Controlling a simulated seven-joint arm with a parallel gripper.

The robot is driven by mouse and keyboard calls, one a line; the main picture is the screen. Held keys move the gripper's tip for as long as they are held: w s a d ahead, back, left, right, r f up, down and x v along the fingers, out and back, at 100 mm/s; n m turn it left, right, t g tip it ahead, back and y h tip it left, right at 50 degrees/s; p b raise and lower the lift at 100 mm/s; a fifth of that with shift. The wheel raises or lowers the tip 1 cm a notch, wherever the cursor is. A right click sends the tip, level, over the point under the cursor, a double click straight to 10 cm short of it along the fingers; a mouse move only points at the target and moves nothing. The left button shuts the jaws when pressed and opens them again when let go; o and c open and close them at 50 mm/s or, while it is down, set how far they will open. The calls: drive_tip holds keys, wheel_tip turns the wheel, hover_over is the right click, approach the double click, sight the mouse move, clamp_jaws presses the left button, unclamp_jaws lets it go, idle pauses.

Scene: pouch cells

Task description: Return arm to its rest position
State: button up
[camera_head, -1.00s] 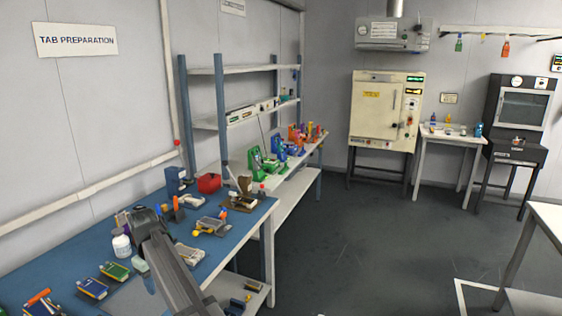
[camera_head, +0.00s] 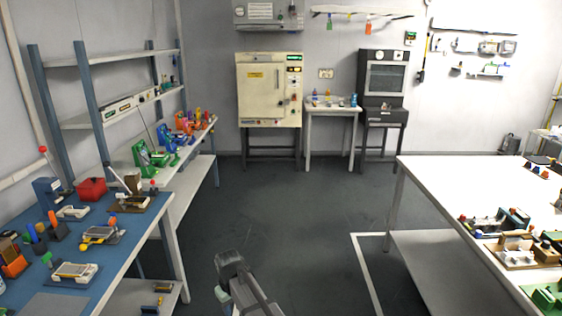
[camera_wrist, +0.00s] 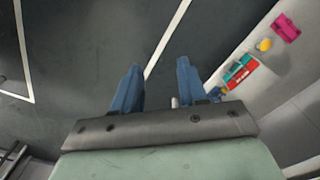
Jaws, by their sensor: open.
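My gripper shows in the wrist view (camera_wrist: 156,85) with its two blue fingers apart and nothing between them. It is over the dark floor (camera_wrist: 95,40), with a white floor line passing behind the fingers. In the head view my arm (camera_head: 245,285) is at the bottom centre, over the floor between the blue-topped bench (camera_head: 120,235) and the white table (camera_head: 440,185). The fingers cannot be made out in the head view.
The bench at left carries several tools and a red box (camera_head: 91,189). The white table at right carries several fixtures, including a green one (camera_head: 545,297). A cream oven (camera_head: 270,90) and a dark oven (camera_head: 387,85) stand at the back. The floor between is clear.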

drive_tip(key=s+d+f+m, duration=0.3)
drive_tip(key=s+d, duration=0.1)
drive_tip(key=d, duration=0.7)
drive_tip(key=s+d+f+m, duration=0.2)
drive_tip(key=s+d+f, duration=0.1)
drive_tip(key=d, duration=0.8)
drive_tip(key=s+d+f+m, duration=0.3)
drive_tip(key=s+d, duration=0.1)
drive_tip(key=d, duration=0.7)
drive_tip(key=s+f+g, duration=0.3)
drive_tip(key=s+f, duration=0.7)
drive_tip(key=s, duration=0.4)
drive_tip(key=s+f+g, duration=0.3)
drive_tip(key=s+f, duration=0.7)
drive_tip(key=s, duration=0.5)
drive_tip(key=shift+f+g, duration=0.3)
drive_tip(key=shift+g, duration=0.1)
